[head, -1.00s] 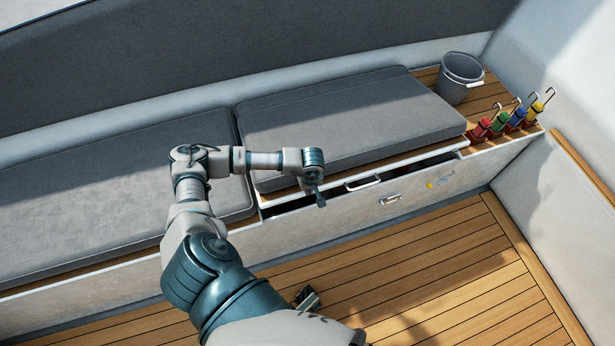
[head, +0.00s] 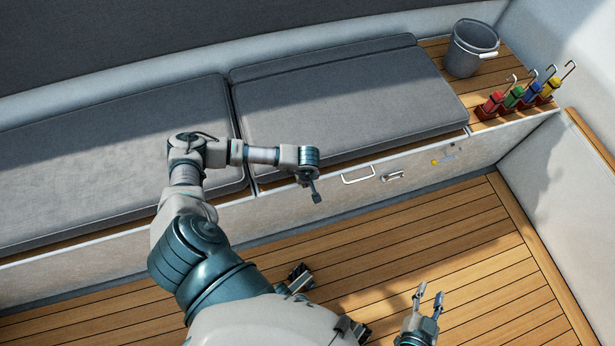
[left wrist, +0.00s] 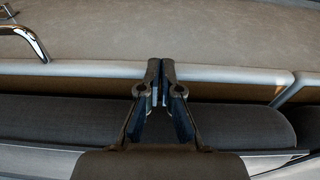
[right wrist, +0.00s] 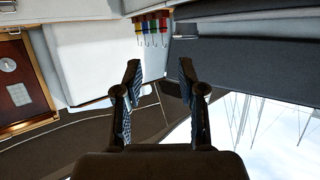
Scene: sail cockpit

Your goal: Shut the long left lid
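The bench has a long lid (head: 345,160) under the grey cushion (head: 340,95), with a white handle (head: 357,174) on the front near its edge. The lid lies down against the bench front, and no dark gap shows along it. My left gripper (head: 315,193) is shut and empty at the lid's front edge, left of the handle. In the left wrist view the two fingertips (left wrist: 159,72) meet over the pale lid edge (left wrist: 220,73); whether they touch it I cannot tell. My right gripper (head: 431,298) is open and empty above the floor; it also shows in the right wrist view (right wrist: 160,75).
A second cushion (head: 100,155) lies to the left. A grey bucket (head: 466,52) and a rack of coloured-handled tools (head: 515,97) stand at the bench's right end. A metal latch (head: 393,176) is on the bench front. The plank floor (head: 450,240) in front is largely clear.

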